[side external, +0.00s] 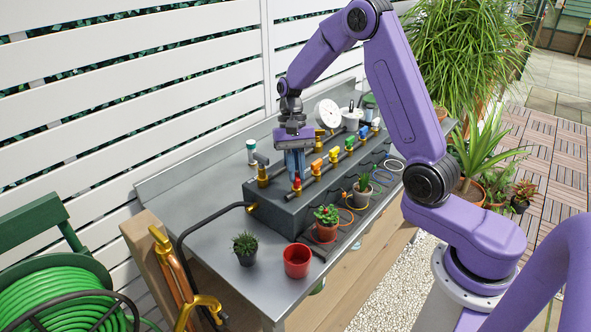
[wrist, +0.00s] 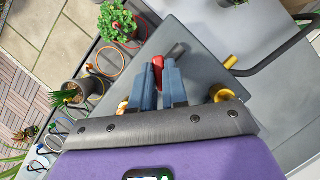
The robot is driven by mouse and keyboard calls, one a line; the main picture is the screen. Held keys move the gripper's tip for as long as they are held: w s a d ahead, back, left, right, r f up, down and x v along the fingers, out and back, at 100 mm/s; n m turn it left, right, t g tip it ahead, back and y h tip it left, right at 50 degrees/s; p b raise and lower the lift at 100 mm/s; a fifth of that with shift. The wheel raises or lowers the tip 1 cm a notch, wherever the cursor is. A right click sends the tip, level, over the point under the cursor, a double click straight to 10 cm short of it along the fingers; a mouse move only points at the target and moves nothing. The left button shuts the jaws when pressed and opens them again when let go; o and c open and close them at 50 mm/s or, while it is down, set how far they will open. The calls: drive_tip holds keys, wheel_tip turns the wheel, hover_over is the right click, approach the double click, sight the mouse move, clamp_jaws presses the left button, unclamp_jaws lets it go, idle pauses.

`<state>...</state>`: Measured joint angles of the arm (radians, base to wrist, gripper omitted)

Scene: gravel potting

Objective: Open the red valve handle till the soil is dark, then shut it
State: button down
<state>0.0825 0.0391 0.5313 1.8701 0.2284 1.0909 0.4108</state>
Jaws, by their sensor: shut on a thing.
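My gripper (side external: 295,176) points down over the near end of the valve row, its blue fingers shut on the red valve handle (side external: 297,184). In the wrist view the red handle (wrist: 158,70) shows between the fingertips (wrist: 160,84), partly hidden by them. How far the handle is turned cannot be told.
Orange, yellow, green and blue handles (side external: 334,154) follow along the pipe. A brass valve (side external: 262,168) stands left of my gripper. A red pot (side external: 297,261) and a dark pot (side external: 246,250) stand near the front edge. The metal bench (side external: 205,215) is clear at left.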

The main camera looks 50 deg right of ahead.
drive_tip(key=m+t, duration=0.1)
drive_tip(key=m, duration=0.1)
drive_tip(key=m+y, duration=0.1)
drive_tip(key=m, duration=0.2)
drive_tip(key=shift+s+d+m+t, duration=0.1)
drive_tip(key=shift+s+m+t, duration=0.05)
drive_tip(key=shift+m+t, duration=0.2)
drive_tip(key=shift+m+t+y, duration=0.3)
drive_tip(key=shift+m+t, duration=0.65)
drive_tip(key=shift+m, duration=1.2)
drive_tip(key=c, duration=1.1)
unclamp_jaws()
drive_tip(key=shift+s, duration=0.1)
drive_tip(key=shift+c, duration=0.2)
drive_tip(key=shift+r, duration=0.1)
drive_tip(key=v, duration=1.7)
drive_tip(key=shift+d, duration=0.15)
